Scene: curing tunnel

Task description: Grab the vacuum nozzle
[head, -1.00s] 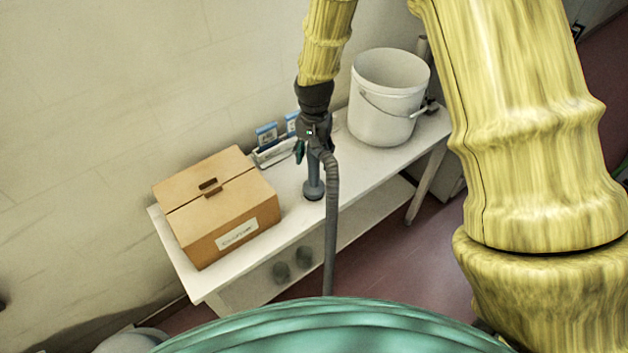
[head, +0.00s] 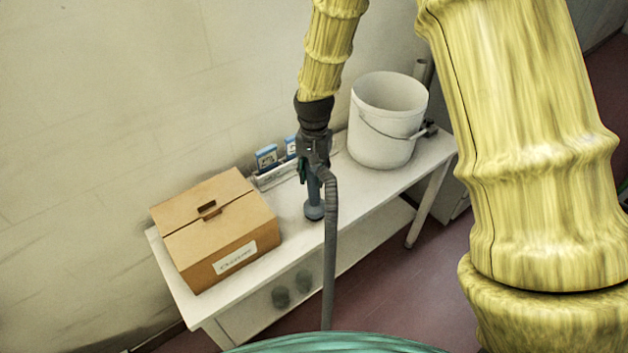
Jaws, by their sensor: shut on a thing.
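The vacuum nozzle (head: 314,196) is a grey-blue upright tube with a round flared foot, at the front middle of the white table. A grey ribbed hose (head: 331,255) bends from its top and hangs down past the table's front edge. My gripper (head: 312,160) is above the table, pointing down, shut on the upper part of the nozzle. The fingers partly hide the nozzle's top. I cannot tell whether the foot touches the tabletop or is just clear of it.
The white table (head: 352,190) holds a cardboard box (head: 215,228) on the left and a white bucket (head: 385,125) on the right. Behind the nozzle is a light tray (head: 276,176) with blue-and-white packets (head: 267,157). A wall stands close behind.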

